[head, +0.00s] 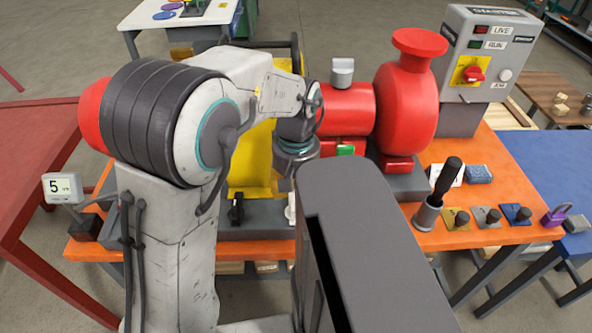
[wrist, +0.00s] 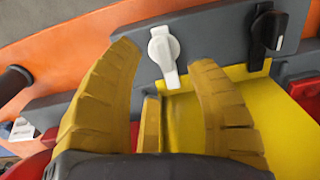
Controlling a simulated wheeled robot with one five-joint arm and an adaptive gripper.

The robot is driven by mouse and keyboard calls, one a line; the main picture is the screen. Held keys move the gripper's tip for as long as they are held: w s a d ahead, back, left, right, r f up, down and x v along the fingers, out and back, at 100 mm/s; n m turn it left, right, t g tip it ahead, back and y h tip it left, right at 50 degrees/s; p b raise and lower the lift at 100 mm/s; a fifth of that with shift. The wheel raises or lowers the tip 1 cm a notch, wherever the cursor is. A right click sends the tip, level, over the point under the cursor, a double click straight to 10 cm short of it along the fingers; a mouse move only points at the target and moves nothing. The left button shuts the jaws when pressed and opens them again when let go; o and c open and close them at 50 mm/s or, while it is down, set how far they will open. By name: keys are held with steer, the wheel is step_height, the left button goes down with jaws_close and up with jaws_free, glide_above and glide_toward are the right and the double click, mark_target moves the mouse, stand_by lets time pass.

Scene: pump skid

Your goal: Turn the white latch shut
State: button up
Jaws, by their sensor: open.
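The white latch (wrist: 163,55) shows in the wrist view on a grey strip, its lever pointing down and slightly right in the picture, its tip over the edge of the yellow panel (wrist: 285,125). My gripper (wrist: 165,58) is open, with one yellow finger left of the latch and one right of it. Gaps show on both sides; I cannot tell the distance in depth. In the head view only a sliver of the white latch (head: 290,209) shows; my own arm hides the rest and the fingers.
A black latch (wrist: 268,32) sits on the same strip to the right; it also shows in the head view (head: 236,208). The red pump (head: 405,100) stands behind to the right.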

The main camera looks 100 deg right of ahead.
step_height(320, 180, up, 7)
steer(key=shift+r, duration=0.2)
stand_by(1.0)
